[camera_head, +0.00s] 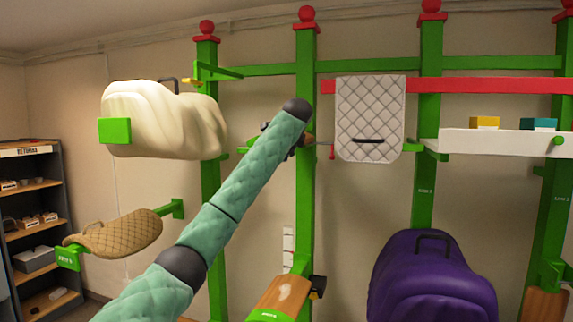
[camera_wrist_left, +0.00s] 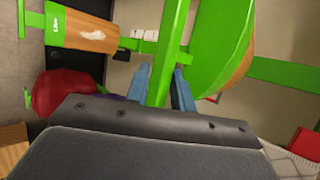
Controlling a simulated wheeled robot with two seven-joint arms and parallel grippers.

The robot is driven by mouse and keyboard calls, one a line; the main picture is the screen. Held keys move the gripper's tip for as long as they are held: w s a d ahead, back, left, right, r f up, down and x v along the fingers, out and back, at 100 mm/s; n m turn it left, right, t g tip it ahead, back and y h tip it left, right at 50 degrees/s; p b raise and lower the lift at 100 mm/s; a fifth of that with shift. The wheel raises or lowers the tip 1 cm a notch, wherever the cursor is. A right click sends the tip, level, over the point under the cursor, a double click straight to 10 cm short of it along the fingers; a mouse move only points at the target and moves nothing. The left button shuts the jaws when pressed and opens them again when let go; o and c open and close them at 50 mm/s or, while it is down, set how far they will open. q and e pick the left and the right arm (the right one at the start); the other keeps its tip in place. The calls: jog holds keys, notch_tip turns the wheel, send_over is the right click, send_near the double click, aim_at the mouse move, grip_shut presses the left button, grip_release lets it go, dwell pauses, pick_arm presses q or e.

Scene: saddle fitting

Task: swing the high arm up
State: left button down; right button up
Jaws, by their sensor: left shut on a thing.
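My left arm, in a teal padded sleeve, reaches up to the second green post (camera_head: 305,210) in the head view. Its gripper is mostly hidden behind the wrist there. In the left wrist view my left gripper (camera_wrist_left: 161,88) has its two blue-grey fingers on either side of a green bar (camera_wrist_left: 168,50), shut on it. A large rounded green plate with a wooden edge (camera_wrist_left: 222,45) is close beside the fingers on the right. It looks like the end of the high arm, but how it joins the bar is unclear. My right gripper is not in view.
A lower wooden-topped arm (camera_head: 280,295) juts out below. A cream saddle (camera_head: 165,120) and a tan woven pad (camera_head: 120,235) are at left. A quilted cloth (camera_head: 369,120) hangs at right, above a purple saddle (camera_head: 430,280). A white shelf (camera_head: 490,145) holds small boxes.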

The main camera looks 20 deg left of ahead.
pick_arm(q)
jog(key=shift+a+r, duration=0.1)
jog(key=shift+r, duration=0.65)
jog(key=c, duration=1.4)
grip_release()
jog(key=shift+o, duration=0.2)
jog(key=shift+w+a+f, duration=0.1)
jog(key=shift+a+f, duration=0.05)
